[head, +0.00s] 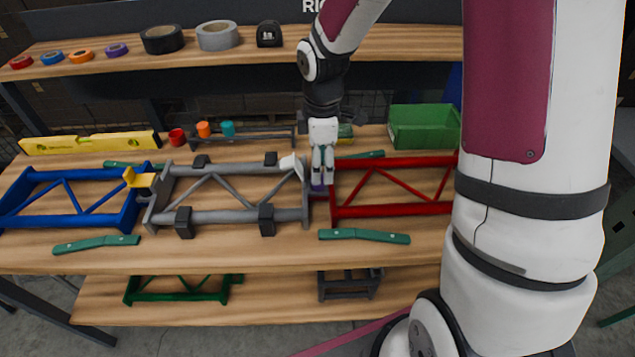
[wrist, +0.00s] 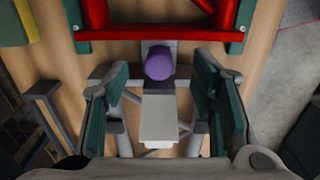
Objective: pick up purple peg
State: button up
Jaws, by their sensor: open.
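The purple peg (wrist: 159,62) shows in the wrist view as a round purple top on a grey part, close to the red frame (wrist: 160,35). My gripper (wrist: 162,72) is open, with one green-padded finger on each side of the peg's line and clear space between each finger and the peg. In the head view my gripper (head: 321,182) points down between the grey frame (head: 235,217) and the red frame (head: 395,210). A small bit of purple (head: 318,188) shows by its fingertips there; most of the peg is hidden.
A green bin (head: 424,126) is at the back right. A blue frame (head: 70,200) lies left. Green bars (head: 364,236) lie along the front.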

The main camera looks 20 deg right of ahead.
aim_at(318, 186)
jog(key=f, duration=0.3)
jog(key=shift+w+a+f, duration=0.2)
jog(key=shift+a+f, duration=0.2)
jog(key=shift+f, duration=0.6)
jog(key=shift+c, duration=0.6)
grip_shut()
